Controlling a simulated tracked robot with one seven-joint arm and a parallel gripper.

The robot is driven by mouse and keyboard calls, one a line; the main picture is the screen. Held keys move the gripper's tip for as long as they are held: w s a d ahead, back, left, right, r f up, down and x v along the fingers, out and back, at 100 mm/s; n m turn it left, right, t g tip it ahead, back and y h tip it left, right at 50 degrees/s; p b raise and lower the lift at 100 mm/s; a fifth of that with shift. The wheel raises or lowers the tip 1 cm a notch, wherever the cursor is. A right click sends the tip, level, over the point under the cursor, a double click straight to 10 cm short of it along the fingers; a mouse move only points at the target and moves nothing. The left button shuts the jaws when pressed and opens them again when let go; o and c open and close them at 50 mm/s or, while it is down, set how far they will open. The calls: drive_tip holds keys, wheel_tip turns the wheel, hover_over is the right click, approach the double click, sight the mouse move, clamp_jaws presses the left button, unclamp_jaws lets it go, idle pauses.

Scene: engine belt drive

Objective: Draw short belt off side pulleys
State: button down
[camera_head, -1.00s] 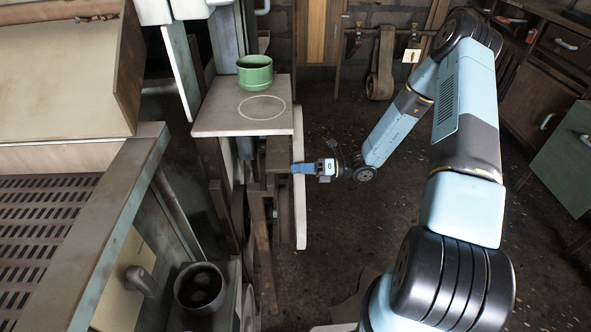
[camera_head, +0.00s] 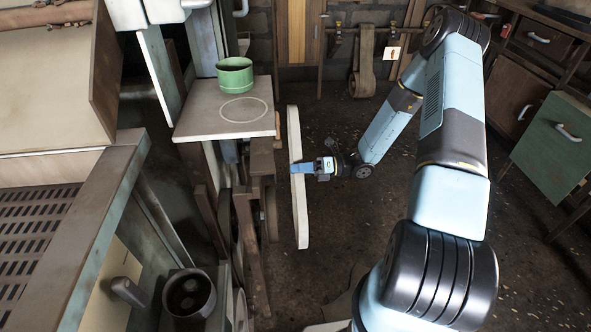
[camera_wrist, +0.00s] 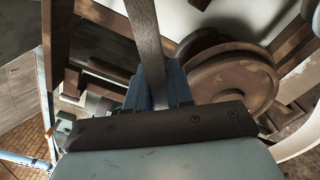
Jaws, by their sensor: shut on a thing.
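The short belt (camera_head: 301,220) is a pale, narrow upright loop seen edge-on in the head view, right of the machine's side. A gap of floor shows between it and the machine. My gripper (camera_head: 298,168) is shut on its middle from the right. In the wrist view a greyish belt strand (camera_wrist: 148,40) runs up from between my blue fingers (camera_wrist: 160,92). A rusty round side pulley (camera_wrist: 235,80) is behind and right of the fingers; its rim also shows in the head view (camera_head: 271,212). The other side pulley is not clearly seen.
A pale shelf (camera_head: 205,122) with a green pot (camera_head: 235,75) juts out left of the belt. A dark pot (camera_head: 188,293) stands at lower left. A green cabinet door (camera_head: 553,145) is at right. The floor (camera_head: 325,230) right of the belt is open.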

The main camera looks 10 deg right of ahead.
drive_tip(key=shift+d, duration=0.1)
drive_tip(key=d, duration=0.8)
drive_tip(key=shift+s+d, duration=0.15)
drive_tip(key=shift+d, duration=0.25)
idle(0.5)
